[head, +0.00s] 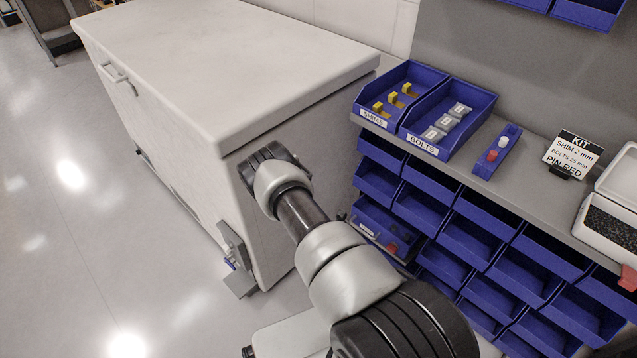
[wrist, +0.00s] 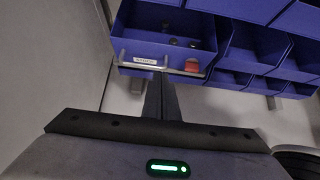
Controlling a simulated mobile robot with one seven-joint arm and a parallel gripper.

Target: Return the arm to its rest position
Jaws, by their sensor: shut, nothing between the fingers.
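My arm rises from the bottom of the head view and bends at a joint near the chest's corner. My gripper is not visible in the head view. In the wrist view my gripper (wrist: 163,84) has its dark fingers together and nothing between them. The fingers point toward the front of a blue bin (wrist: 165,35), with a thin grey rail along its lower front. I cannot tell whether they touch it. This bin has a white label and a red piece (wrist: 192,66) at its front. It also shows in the head view (head: 372,222), partly behind my arm.
A large white chest (head: 225,60) stands left of my arm. A grey shelf (head: 520,195) holds shims (head: 377,108) and bolts (head: 448,122) in blue trays, a small blue holder (head: 495,158), a kit card (head: 572,152) and a white foam-lined box (head: 608,222). Open floor lies at far left.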

